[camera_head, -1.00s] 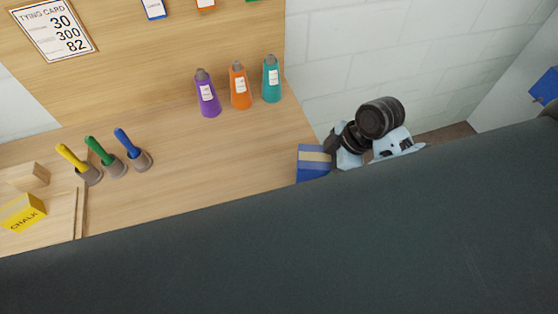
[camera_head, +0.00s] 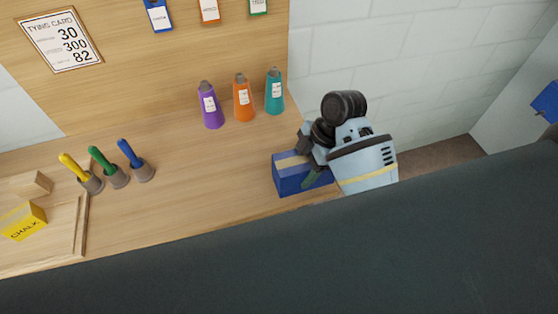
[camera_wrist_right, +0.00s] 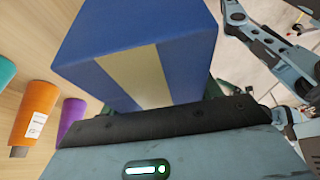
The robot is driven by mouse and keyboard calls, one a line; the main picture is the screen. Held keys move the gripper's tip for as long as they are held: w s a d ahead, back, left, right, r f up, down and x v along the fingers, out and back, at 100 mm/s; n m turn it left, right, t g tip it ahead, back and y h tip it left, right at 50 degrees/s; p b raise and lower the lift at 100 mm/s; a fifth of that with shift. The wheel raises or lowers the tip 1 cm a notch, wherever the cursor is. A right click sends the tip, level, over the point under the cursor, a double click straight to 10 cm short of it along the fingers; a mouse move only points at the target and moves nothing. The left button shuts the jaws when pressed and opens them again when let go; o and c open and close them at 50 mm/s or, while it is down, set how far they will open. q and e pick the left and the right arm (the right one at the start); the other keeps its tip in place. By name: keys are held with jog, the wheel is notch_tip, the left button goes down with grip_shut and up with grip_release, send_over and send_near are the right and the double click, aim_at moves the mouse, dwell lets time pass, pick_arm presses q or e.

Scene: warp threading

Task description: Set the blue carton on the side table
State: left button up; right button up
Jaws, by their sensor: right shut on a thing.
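The blue carton (camera_head: 288,178) with a beige stripe is at the right end of the wooden table (camera_head: 215,180) in the head view. My right gripper (camera_head: 313,164) is shut on it from the right. In the right wrist view the carton (camera_wrist_right: 185,40) fills the top middle, right in front of the gripper (camera_wrist_right: 165,115). I cannot tell whether the carton touches the wood or is held above it. I cannot tell from these frames which surface is the side table. My left gripper does not show in the head view.
Purple (camera_head: 210,108), orange (camera_head: 243,100) and teal (camera_head: 275,94) cones stand behind the carton. Several coloured-handled tools (camera_head: 133,158) and a yellow chalk box (camera_head: 22,222) are to the left. The wood between tools and carton is clear. A dark surface (camera_head: 300,260) hides the foreground.

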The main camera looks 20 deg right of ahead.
aim_at(280, 153)
jog(key=shift+w+a+f, duration=0.1)
jog(key=shift+w+a, duration=0.6)
jog(key=shift+w, duration=0.25)
jog(key=shift+w+a+f, duration=0.1)
jog(key=shift+w+a, duration=0.6)
jog(key=shift+w, duration=0.25)
jog(key=shift+w+a+f, duration=0.1)
jog(key=shift+w+a, duration=0.6)
jog(key=shift+w, duration=0.25)
jog(key=shift+w+f, duration=0.1)
jog(key=shift+f, duration=1.65)
jog(key=shift+a, duration=0.1)
jog(key=o, duration=1.2)
jog(key=shift+f, duration=0.15)
jog(key=shift+v, duration=6.15)
